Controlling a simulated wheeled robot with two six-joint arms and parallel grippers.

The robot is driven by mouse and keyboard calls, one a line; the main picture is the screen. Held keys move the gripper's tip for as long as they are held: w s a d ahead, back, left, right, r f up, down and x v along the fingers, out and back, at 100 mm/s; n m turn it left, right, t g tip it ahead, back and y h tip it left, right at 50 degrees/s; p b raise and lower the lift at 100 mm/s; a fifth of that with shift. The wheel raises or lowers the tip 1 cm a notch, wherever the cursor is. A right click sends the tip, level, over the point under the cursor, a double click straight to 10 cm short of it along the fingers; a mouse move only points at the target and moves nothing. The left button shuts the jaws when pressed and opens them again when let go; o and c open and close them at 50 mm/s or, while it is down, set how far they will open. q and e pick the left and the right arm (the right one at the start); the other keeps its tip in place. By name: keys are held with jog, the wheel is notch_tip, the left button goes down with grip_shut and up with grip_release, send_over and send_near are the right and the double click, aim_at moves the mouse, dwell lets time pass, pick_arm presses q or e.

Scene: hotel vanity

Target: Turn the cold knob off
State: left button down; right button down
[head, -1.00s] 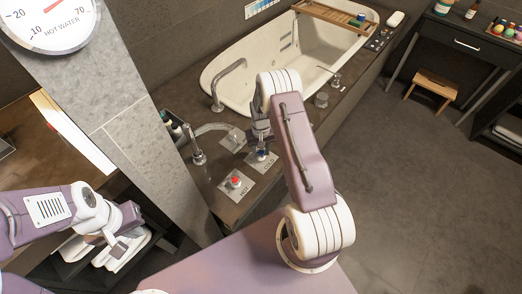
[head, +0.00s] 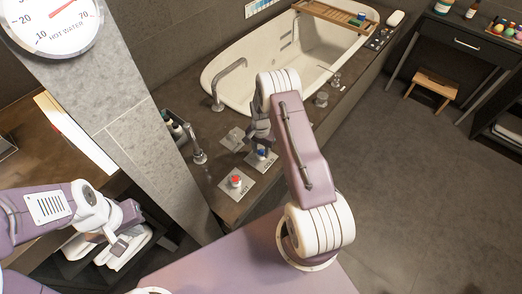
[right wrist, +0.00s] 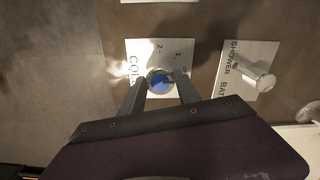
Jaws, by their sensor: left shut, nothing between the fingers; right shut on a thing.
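The cold knob with a blue top (head: 262,153) stands on a pale plate on the brown counter. In the right wrist view the knob (right wrist: 160,83) sits between the two fingers of my right gripper (right wrist: 161,92), which is shut on it. Its plate (right wrist: 145,50) is lettered and partly hidden by the gripper. In the head view my right gripper (head: 261,135) is just above the knob, partly hidden by my arm. My left gripper (head: 118,248) is shut and empty at the lower left, far from the knob.
A red-topped hot knob (head: 236,180) stands nearby, in front and to the left. A spout (head: 198,156) is behind it. A shower/bath plate (right wrist: 236,70) with a lever (right wrist: 263,79) lies beside the cold knob. A gauge (head: 50,25), pillar (head: 95,105) and bathtub (head: 225,88) surround the counter.

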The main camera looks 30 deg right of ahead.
aim_at(261, 152)
jog(key=shift+w, duration=0.1)
dwell(0.4)
jog(key=c, duration=0.9)
grip_release()
jog(key=shift+o, duration=0.2)
notch_tip(261, 152, up, 9)
jog(key=p, duration=0.1)
